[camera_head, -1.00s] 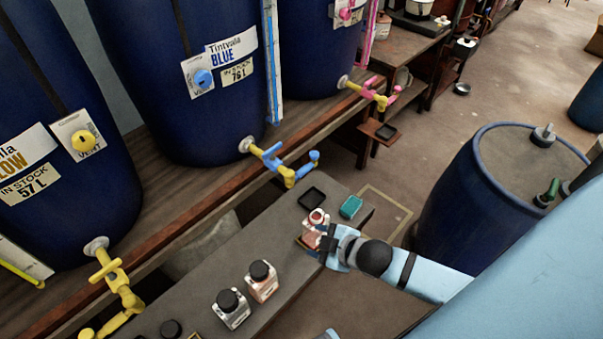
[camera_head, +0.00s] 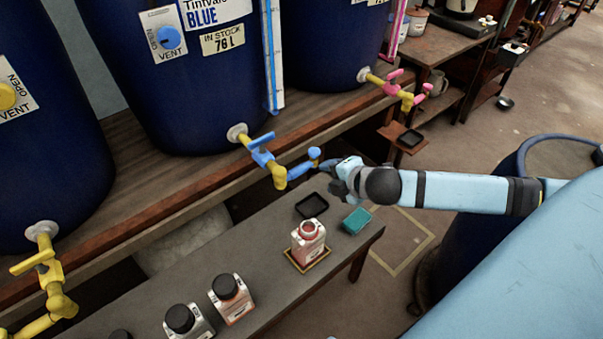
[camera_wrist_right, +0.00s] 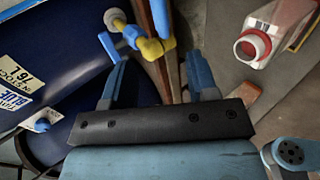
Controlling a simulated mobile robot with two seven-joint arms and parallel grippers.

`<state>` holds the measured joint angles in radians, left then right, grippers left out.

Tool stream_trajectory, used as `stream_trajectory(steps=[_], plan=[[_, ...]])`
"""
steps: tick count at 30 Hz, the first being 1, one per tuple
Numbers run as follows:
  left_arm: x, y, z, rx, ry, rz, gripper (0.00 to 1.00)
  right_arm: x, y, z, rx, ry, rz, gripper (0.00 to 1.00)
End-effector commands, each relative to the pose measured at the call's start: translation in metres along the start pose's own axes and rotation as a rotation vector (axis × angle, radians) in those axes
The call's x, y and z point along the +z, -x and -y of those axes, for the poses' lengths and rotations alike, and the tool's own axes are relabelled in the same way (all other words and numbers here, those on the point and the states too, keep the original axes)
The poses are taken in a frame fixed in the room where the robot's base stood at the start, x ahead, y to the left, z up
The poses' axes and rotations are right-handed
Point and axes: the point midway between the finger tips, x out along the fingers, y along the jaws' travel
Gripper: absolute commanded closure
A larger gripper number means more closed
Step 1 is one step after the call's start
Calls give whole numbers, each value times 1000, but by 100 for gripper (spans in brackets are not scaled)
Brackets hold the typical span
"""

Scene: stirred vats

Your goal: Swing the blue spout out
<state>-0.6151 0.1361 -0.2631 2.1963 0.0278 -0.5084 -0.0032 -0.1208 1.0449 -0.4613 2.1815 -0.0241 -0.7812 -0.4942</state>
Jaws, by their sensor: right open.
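The blue spout (camera_head: 302,170) runs rightward from the yellow elbow (camera_head: 279,176) of the blue vat's tap and ends in an upturned blue tip. The tap's blue lever (camera_head: 262,148) sits above the elbow. My right gripper (camera_head: 333,178) is open and empty, close to the right of the spout's end; whether they touch I cannot tell. In the right wrist view the spout (camera_wrist_right: 160,20) shows beyond the two spread fingers of the right gripper (camera_wrist_right: 157,78). My left gripper is not in view.
An uncapped bottle (camera_head: 308,240) stands on a yellow-edged pad on the low bench (camera_head: 258,262). A black dish (camera_head: 311,205) and green sponge (camera_head: 356,220) lie near the bench's far end. Two capped bottles stand nearer. The pink tap (camera_head: 405,92) is farther back.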

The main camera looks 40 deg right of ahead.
Motion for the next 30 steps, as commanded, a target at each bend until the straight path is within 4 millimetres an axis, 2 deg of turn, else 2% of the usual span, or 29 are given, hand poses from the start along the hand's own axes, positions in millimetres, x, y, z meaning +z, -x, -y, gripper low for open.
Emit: stream_trajectory(steps=[5, 15, 21, 25, 30], plan=[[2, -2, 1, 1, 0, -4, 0, 1, -17, 0, 2, 0, 2, 46], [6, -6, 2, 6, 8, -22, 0, 0, -89, 1, 2, -2, 1, 46], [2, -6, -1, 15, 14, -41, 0, 0, -121, 1, 0, 0, 1, 46], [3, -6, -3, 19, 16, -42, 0, 0, -133, 0, 0, 0, 1, 46], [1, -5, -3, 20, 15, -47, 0, 0, -137, 0, 0, 1, 0, 46]])
